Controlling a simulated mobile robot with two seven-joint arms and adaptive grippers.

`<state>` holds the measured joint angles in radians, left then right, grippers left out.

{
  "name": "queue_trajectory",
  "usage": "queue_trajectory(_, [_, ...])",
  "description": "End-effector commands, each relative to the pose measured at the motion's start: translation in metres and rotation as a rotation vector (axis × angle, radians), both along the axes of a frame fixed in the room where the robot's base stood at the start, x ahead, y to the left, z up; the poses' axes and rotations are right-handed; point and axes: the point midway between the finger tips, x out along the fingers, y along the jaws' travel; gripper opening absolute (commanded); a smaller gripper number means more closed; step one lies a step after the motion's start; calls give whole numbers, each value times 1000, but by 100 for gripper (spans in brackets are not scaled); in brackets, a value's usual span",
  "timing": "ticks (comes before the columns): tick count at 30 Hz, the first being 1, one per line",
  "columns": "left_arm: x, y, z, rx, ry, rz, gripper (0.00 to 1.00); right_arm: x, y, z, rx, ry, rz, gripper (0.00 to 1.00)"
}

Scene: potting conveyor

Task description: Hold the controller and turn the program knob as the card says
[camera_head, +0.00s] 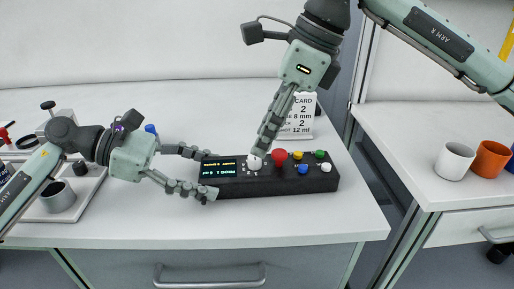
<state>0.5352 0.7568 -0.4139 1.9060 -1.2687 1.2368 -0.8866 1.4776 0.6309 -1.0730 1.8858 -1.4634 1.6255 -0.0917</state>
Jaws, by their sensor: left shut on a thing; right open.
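The black controller (262,187) lies on the white table near its front edge. It has a small lit screen (219,168), a white knob (254,162) and several coloured buttons. My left gripper (207,174) is shut on the controller's left end, one finger behind and one in front. My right gripper (262,148) points down with its fingertips at the white knob; it is open, and I cannot tell whether it touches the knob. The white card (299,118) stands behind the controller, partly hidden by my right gripper; "CARD 2", "8 mm" and "12 ml" are legible.
A tray (88,208) with a grey cup (57,196) and other items lies at the left, under my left arm. A white cup (454,161) and an orange cup (490,159) stand on the separate right table. The table's middle back is clear.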

Motion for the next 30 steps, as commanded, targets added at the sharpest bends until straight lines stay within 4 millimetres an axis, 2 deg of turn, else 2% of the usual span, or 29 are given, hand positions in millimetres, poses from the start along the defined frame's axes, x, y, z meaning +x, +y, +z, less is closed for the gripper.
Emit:
queue_trajectory(3, [0, 0, -1, 1, 0, -1, 48, 1, 8, -19, 0, 2, 1, 42])
queue_trajectory(7, [0, 0, -1, 1, 0, -1, 48, 2, 13, -31, 0, 1, 0, 42])
queue_trajectory(19, [0, 0, -1, 1, 0, -1, 48, 3, 16, -38, 2, -2, 1, 42])
queue_trajectory(27, [0, 0, -1, 1, 1, -1, 48, 4, 16, -38, 2, -2, 1, 8])
queue_trajectory(29, [0, 0, -1, 1, 1, -1, 48, 4, 16, -38, 2, -2, 1, 1])
queue_trajectory(30, [0, 0, -1, 1, 1, -1, 48, 4, 16, -38, 2, -2, 1, 0])
